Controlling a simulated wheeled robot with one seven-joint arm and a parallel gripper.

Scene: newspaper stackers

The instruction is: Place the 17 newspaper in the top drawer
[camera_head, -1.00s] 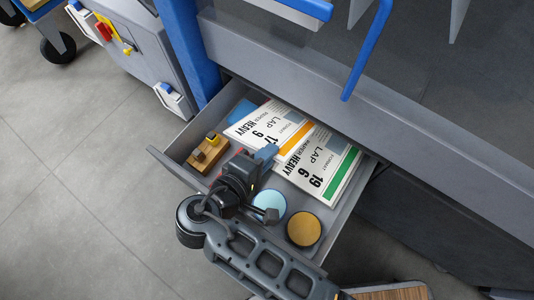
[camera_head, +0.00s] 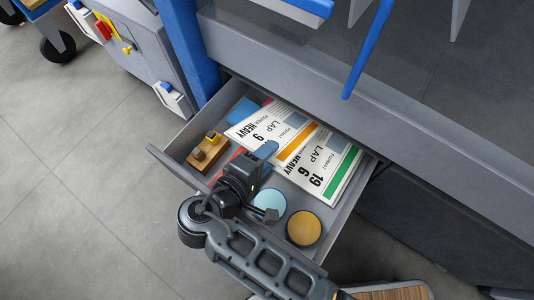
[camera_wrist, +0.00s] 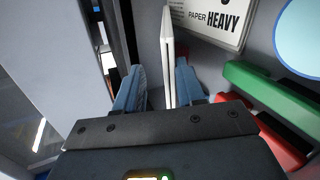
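The top drawer (camera_head: 170,166) is pulled open. Inside lies the 17 newspaper (camera_head: 262,122), white with an orange stripe; my gripper hides its large number. The 19 newspaper (camera_head: 325,165), with a green stripe, lies beside it. My gripper (camera_head: 266,150) is low over the drawer at the 17 newspaper's near edge. In the wrist view its two blue fingers (camera_wrist: 160,88) stand apart on either side of a thin white edge (camera_wrist: 168,50), probably the newspaper's, with a gap on the left. A flat sheet marked "PAPER HEAVY" (camera_wrist: 215,18) lies beyond the right finger.
A light blue disc (camera_head: 269,203) and an orange disc (camera_head: 303,228) are at the front. Green (camera_wrist: 270,92) and red (camera_wrist: 280,145) pieces lie right of the fingers. The grey frame (camera_head: 370,110) overhangs the drawer's back.

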